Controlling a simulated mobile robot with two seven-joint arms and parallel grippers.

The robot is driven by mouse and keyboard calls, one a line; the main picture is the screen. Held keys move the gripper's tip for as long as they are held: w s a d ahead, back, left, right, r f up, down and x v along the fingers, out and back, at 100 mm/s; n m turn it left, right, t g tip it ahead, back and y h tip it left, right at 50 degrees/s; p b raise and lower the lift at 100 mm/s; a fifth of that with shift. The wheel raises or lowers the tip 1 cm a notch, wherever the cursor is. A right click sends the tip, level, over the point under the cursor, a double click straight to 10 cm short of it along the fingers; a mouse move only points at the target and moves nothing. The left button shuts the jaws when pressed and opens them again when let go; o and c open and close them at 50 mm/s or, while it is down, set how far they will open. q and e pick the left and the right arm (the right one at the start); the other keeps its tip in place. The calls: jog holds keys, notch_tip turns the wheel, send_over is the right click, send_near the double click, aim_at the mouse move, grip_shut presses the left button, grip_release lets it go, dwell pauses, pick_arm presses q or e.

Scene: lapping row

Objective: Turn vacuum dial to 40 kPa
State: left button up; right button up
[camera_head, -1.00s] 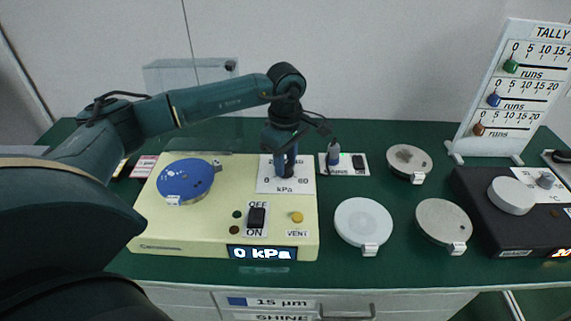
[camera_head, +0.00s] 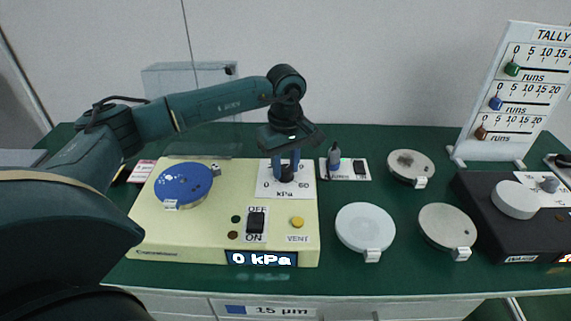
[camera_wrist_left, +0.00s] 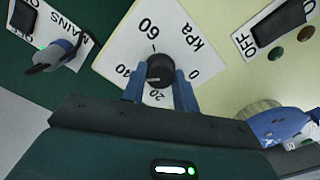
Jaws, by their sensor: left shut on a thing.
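The vacuum dial (camera_head: 286,177) is a black knob on a white kPa scale plate (camera_head: 266,186) at the back right of the cream vacuum unit (camera_head: 165,238). My left gripper (camera_head: 286,168) is over it, pointing down. In the left wrist view, its blue fingers (camera_wrist_left: 160,88) stand on both sides of the dial (camera_wrist_left: 160,70) and are shut on it. The fingers partly cover the scale. The unit's display (camera_head: 262,259) reads 0 kPa. My right gripper is not in view.
A blue disc (camera_head: 184,184) lies on the unit's left. A black OFF/ON switch (camera_head: 256,222) and yellow VENT button (camera_head: 297,222) are near its front. A mains plate (camera_head: 345,170) is right of the dial. Pale discs (camera_head: 365,226) and a tally board (camera_head: 515,85) stand farther right.

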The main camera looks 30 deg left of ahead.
aim_at(286, 168)
pick_arm(q)
jog(key=shift+r, duration=0.1)
jog(key=o, duration=1)
jog(key=shift+c, duration=0.2)
notch_tip(286, 168, up, 13)
